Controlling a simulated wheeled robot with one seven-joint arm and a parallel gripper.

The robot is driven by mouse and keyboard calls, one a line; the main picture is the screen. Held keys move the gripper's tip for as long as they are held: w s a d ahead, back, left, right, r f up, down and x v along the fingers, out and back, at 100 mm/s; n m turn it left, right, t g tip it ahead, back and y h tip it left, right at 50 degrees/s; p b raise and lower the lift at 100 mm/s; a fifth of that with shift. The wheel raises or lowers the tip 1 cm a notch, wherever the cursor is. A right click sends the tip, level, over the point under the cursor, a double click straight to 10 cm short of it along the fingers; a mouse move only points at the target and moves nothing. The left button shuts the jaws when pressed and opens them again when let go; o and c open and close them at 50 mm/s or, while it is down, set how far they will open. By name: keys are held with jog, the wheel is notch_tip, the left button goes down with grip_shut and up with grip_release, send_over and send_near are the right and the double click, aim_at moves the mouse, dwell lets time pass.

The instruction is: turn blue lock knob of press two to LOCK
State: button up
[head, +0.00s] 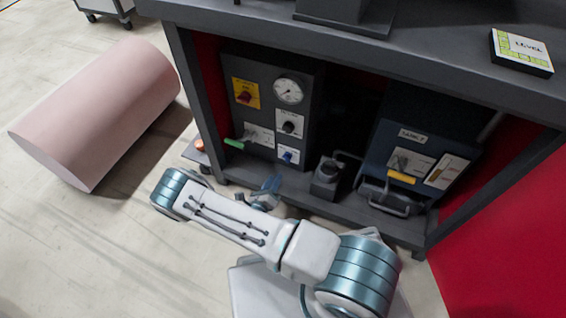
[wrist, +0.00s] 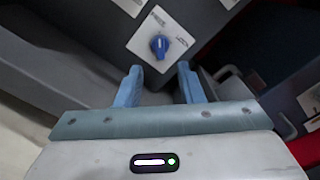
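The blue lock knob (head: 287,157) sits on a white plate low on the front of a dark grey control box (head: 262,92) under the bench. In the wrist view the blue knob (wrist: 159,45) shows a pale pointer line running nearly up and down on its plate. In the head view my gripper (head: 268,184) is low in front of the box, partly hidden by my arm.
The box also carries a red knob on a yellow plate (head: 245,93), a gauge (head: 289,91), a black knob (head: 289,127) and a green-handled lever (head: 234,143). A dark block (head: 328,172) and a blue tank unit (head: 414,155) stand to the right. A pink cylinder (head: 100,110) lies left.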

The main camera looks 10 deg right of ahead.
aim_at(287, 158)
jog(key=b+x, duration=0.3)
jog(key=x, duration=0.7)
jog(key=shift+a, duration=0.1)
jog(key=shift+c, duration=0.3)
jog(key=shift+s, duration=0.1)
jog(key=c, duration=0.6)
